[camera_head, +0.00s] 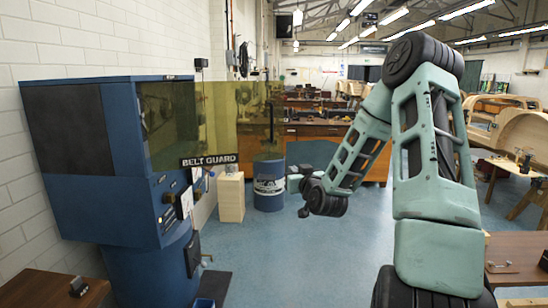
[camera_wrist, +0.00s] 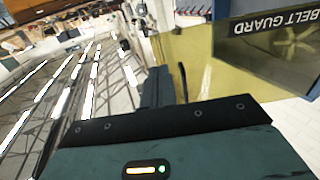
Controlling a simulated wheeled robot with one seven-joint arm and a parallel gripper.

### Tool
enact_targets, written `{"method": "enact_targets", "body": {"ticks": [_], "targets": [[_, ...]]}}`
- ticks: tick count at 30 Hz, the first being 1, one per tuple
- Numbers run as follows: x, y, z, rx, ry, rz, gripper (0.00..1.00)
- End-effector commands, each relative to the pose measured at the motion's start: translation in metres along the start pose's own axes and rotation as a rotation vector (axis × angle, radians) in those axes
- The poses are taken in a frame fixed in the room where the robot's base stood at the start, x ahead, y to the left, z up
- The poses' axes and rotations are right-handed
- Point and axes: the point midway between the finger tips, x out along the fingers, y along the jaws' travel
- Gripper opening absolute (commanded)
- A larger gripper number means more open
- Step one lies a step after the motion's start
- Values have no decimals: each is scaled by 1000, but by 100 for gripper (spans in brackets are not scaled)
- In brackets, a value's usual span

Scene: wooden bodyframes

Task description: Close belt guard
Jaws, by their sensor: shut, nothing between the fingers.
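The belt guard (camera_head: 222,120) is a see-through yellow panel with a black "BELT GUARD" label (camera_head: 209,160) on its lower edge. It stands out to the right from the upper part of the blue machine (camera_head: 90,190), so it looks swung open. In the wrist view the guard (camera_wrist: 195,60) fills the right side, with its label upside down and a wheel visible through it. My gripper (camera_head: 294,183) is right of the guard and below its lower right corner in the head view. In the wrist view my gripper (camera_wrist: 163,78) is shut and empty, apart from the panel.
A blue drum (camera_head: 269,190) and a pale wooden block (camera_head: 231,197) stand on the floor behind the guard. A wooden table corner (camera_head: 50,290) is at the lower left, another table (camera_head: 515,258) at the right. The blue floor between is clear.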

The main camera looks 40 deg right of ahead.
Motion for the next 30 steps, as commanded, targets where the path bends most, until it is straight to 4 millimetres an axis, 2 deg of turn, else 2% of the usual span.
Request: {"method": "enact_targets", "body": {"ticks": [12, 18, 24, 30], "targets": [[79, -2, -4, 4, -2, -1, 0], [110, -1, -3, 2, -4, -1, 0], [126, -2, -1, 1, -3, -2, 0], [130, -2, 1, -1, -3, -3, 0]]}}
